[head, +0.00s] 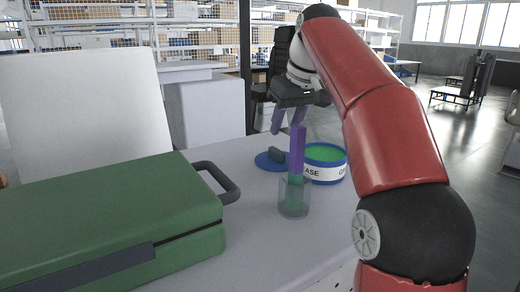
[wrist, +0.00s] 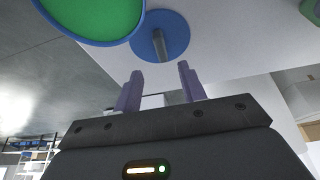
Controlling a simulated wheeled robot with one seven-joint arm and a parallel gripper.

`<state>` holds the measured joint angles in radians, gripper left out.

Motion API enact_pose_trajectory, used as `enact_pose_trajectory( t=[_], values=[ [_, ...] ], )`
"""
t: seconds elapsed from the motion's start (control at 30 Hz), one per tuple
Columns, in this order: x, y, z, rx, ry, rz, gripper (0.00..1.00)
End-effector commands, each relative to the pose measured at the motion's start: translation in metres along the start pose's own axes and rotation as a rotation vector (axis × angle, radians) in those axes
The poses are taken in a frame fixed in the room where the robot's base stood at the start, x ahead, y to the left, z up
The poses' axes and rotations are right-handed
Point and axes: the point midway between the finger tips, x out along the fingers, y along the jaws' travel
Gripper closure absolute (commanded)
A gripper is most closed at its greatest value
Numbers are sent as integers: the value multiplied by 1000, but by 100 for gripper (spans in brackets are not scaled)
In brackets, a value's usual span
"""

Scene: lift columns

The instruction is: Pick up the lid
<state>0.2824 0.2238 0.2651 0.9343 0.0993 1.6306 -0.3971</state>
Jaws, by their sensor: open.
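The blue lid (head: 264,161) lies flat on the table with its upright grey-blue handle showing. In the wrist view the lid (wrist: 177,32) is a blue disc, with the handle pointing toward the gap between my fingers. My gripper (head: 286,128) is open and empty, with purple fingers pointing down above the lid area. In the wrist view my gripper (wrist: 160,70) has one finger on each side of the handle's line, apart from it. A blue-rimmed tub of green grease (head: 325,154) stands right of the lid; it also shows in the wrist view (wrist: 95,12).
A clear cup (head: 294,208) holding a purple and green stick (head: 297,155) stands in front of the lid. A green case (head: 110,225) with a dark handle fills the table's left. The pale table (head: 250,240) is bare in front of the cup.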

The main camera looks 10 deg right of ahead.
Motion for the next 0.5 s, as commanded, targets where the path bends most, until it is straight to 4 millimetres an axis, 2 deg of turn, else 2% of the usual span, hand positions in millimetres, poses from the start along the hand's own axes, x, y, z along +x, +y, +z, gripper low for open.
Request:
enact_pose_trajectory(
  t=[0.17, 0.5],
  values=[
    [9, 0, 1, 0, -1, 0, 59],
    [53, -2, 1, 0, -2, -1, 59]
  ],
)
